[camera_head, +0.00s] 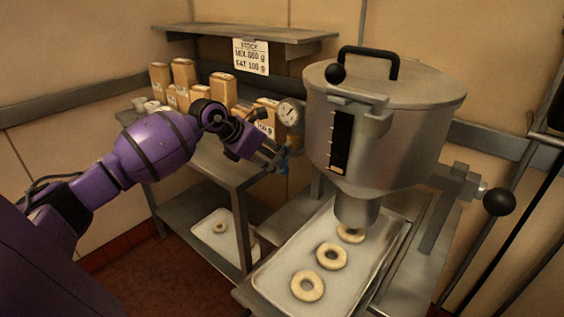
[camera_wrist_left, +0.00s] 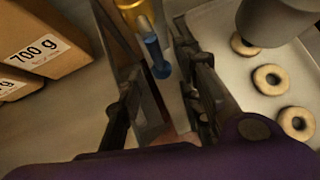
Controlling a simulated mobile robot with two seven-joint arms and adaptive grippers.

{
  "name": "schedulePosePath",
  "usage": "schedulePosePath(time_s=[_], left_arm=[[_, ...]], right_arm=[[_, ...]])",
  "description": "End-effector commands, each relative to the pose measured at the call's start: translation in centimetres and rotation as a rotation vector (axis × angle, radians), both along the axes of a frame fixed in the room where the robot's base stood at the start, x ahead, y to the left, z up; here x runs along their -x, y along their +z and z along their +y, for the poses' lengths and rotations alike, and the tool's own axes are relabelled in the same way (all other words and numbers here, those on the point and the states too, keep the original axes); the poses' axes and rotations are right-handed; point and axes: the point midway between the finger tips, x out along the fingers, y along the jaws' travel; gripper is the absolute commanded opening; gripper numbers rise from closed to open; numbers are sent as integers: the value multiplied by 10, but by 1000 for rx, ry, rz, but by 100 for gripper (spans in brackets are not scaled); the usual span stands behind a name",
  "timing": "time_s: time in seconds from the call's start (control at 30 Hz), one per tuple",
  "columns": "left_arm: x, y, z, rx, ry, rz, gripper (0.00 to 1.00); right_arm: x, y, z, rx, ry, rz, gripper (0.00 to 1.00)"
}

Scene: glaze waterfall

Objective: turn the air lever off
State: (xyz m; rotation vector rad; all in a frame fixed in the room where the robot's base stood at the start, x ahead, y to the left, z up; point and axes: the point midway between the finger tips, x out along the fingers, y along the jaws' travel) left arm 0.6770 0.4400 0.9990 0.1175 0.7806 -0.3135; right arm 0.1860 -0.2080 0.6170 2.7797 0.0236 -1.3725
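The air lever (camera_wrist_left: 153,50) is a blue handle with a rounded end, on a brass-coloured valve body (camera_wrist_left: 133,8) at the top of the left wrist view. In the head view it is mostly hidden by my left gripper (camera_head: 275,160), just below the round pressure gauge (camera_head: 289,113). In the left wrist view the fingers of my left gripper (camera_wrist_left: 163,85) stand apart, with the lever's end ahead of and between them. I see no clear contact. My right gripper is in neither view.
A metal hopper (camera_head: 420,125) with a lid stands right of the gripper, above a tray (camera_head: 272,284) with dough rings. Boxes (camera_head: 184,72) crowd the side table at left; a 700 g box (camera_wrist_left: 40,40) is near the gripper. A wall shelf (camera_head: 245,33) is above.

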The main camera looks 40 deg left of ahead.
Motion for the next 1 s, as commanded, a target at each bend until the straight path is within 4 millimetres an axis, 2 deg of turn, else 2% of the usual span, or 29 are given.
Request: schedulePosePath(time_s=[0.23,0.57,0.63,0.83,1.0], left_arm=[[-22,-21,-8,3,-1,-2,33],[-25,-27,-10,2,-1,-1,33],[-25,-27,-10,2,-1,-1,28],[-25,-27,-10,2,-1,-1,2],[-25,-27,-10,2,-1,-1,0]], right_arm=[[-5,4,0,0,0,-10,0],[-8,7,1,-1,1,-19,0],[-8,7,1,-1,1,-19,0],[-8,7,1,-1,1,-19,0],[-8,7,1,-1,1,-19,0]])
